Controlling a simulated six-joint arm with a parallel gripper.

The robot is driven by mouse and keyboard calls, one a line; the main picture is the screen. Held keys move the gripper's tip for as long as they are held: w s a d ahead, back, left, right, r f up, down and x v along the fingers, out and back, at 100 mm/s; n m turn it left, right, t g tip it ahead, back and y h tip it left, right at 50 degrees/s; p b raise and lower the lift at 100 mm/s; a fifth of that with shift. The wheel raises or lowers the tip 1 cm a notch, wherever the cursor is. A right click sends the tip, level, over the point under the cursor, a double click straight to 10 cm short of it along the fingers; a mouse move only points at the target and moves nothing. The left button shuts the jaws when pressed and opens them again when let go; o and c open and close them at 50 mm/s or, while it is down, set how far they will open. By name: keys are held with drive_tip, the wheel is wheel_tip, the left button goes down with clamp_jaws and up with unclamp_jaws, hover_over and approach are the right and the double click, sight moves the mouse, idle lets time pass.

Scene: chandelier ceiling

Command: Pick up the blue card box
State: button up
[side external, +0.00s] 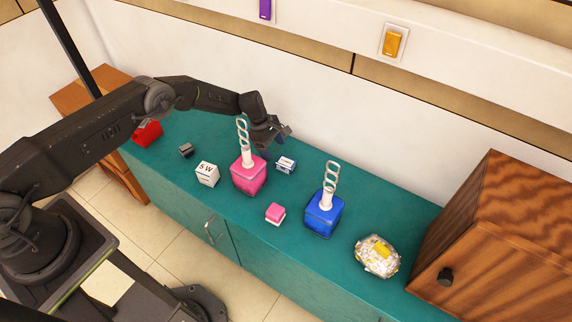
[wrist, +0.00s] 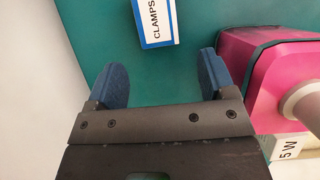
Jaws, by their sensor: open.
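A small blue and white card box (side external: 286,165), marked CLAMPS, lies on the teal counter, right of the pink spiral-topped container. In the wrist view the card box (wrist: 152,20) is cut by the top edge, and its white CLAMPS label faces up. My gripper (side external: 278,138) hangs above the counter, behind and slightly left of the card box in the side view. In the wrist view my gripper (wrist: 160,62) is open and empty, its two blue fingers apart. The card box lies beyond the fingertips, not between them.
The pink container (side external: 249,177) stands close beside my right finger in the wrist view. A blue container (side external: 323,215), white 5W box (side external: 207,174), small pink box (side external: 275,213), wrapped bundle (side external: 377,256) and wooden cabinet (side external: 500,240) also stand here. The wall runs behind.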

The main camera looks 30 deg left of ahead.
sight(279, 159)
drive_tip(key=shift+x, duration=2.55)
drive_tip(key=shift+r, duration=0.1)
drive_tip(key=c, duration=1)
